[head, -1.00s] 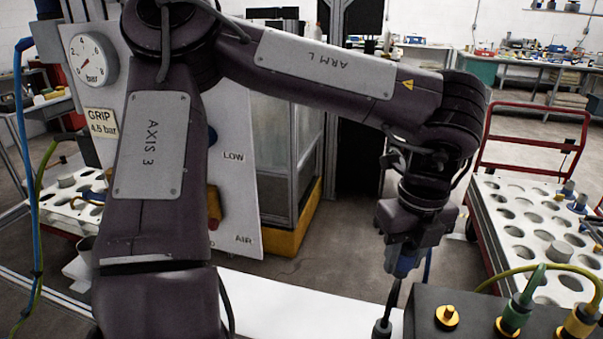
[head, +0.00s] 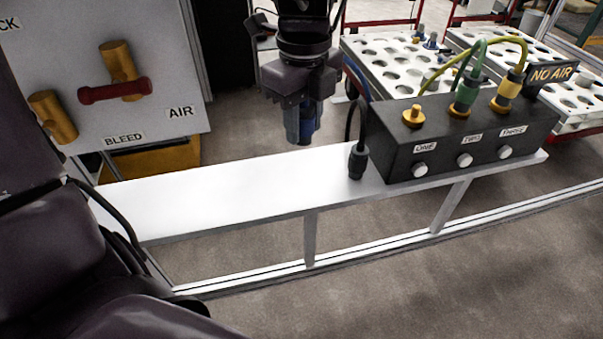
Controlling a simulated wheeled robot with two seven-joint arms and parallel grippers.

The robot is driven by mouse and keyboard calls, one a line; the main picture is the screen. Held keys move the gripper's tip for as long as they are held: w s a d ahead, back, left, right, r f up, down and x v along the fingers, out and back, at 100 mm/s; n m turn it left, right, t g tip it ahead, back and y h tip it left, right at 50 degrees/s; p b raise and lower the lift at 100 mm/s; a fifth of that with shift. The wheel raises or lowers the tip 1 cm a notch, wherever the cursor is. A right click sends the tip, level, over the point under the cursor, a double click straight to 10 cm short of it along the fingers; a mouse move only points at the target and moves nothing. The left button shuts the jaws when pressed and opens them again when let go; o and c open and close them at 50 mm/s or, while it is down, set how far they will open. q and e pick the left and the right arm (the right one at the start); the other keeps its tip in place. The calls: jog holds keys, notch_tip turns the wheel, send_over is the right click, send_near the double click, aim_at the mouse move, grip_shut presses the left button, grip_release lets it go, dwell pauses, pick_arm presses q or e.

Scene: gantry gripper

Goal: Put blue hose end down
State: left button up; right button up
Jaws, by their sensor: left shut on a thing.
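The blue hose end (head: 301,124) hangs below my left gripper (head: 299,104), which is shut on it. It points down, above and behind the far edge of the white shelf (head: 225,203), with a visible gap. Part of the blue hose (head: 356,78) shows to the right of the gripper. My right gripper is not in view.
A black plug (head: 357,160) stands on the shelf beside the black box (head: 455,135). Green (head: 468,92) and yellow (head: 508,88) plugs sit in the box; port ONE (head: 413,117) has no hose. The shelf's left and middle are clear. Trays stand behind.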

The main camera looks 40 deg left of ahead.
pick_arm(q)
notch_tip(320, 180, down, 6)
jog(key=shift+r, duration=0.2)
notch_tip(320, 180, down, 5)
jog(key=shift+s+r+b, duration=0.1)
jog(key=shift+r+b, duration=0.05)
jog(key=shift+b, duration=0.3)
jog(key=shift+f, duration=0.2)
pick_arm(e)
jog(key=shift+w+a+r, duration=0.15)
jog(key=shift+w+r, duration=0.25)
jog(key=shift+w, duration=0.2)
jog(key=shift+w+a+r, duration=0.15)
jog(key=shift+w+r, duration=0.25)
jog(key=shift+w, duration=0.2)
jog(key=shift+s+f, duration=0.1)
pick_arm(q)
jog(key=shift+f, duration=0.1)
jog(key=o, duration=0.8)
jog(key=shift+o, duration=0.9)
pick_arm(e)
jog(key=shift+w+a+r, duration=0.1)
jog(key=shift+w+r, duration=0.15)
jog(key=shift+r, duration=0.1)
